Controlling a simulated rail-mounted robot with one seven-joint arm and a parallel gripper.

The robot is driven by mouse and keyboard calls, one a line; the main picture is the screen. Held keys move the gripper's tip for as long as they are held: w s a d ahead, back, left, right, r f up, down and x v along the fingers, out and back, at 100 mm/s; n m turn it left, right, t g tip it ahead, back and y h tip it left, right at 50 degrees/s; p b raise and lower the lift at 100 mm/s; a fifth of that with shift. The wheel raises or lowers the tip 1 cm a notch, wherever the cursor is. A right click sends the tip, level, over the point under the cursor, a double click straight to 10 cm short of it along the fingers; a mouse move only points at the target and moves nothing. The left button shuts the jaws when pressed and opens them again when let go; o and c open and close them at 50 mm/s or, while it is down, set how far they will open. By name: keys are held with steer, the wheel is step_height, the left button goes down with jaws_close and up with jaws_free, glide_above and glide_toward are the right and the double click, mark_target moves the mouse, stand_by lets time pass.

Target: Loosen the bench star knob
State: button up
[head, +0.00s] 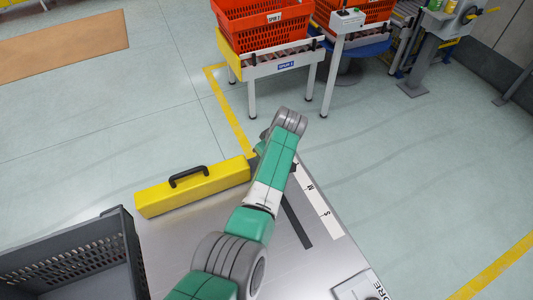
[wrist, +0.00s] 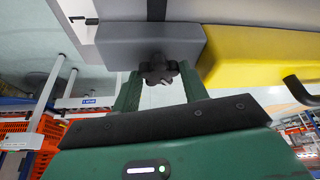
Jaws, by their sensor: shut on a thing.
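The black star knob (wrist: 158,72) sits on the end of a grey block (wrist: 110,46) in the wrist view. My gripper (wrist: 160,80) has its two green fingers on either side of the knob and is shut on it. The knob's lobes show between the fingertips. In the head view my green and grey arm reaches over the bench (head: 180,250) to its far edge. The arm hides the knob and most of the gripper there.
A yellow box (head: 190,190) with a black handle lies along the bench's far edge, close to the gripper. A dark grey crate (head: 75,250) stands at the lower left. Orange totes (head: 258,24) stand on roller stands beyond, across open floor.

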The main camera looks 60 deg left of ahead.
steer(key=shift+f, duration=0.1)
steer(key=o, duration=0.7)
steer(key=shift+w, duration=0.1)
steer(key=shift+p+v, duration=1.4)
steer(key=shift+v, duration=2.55)
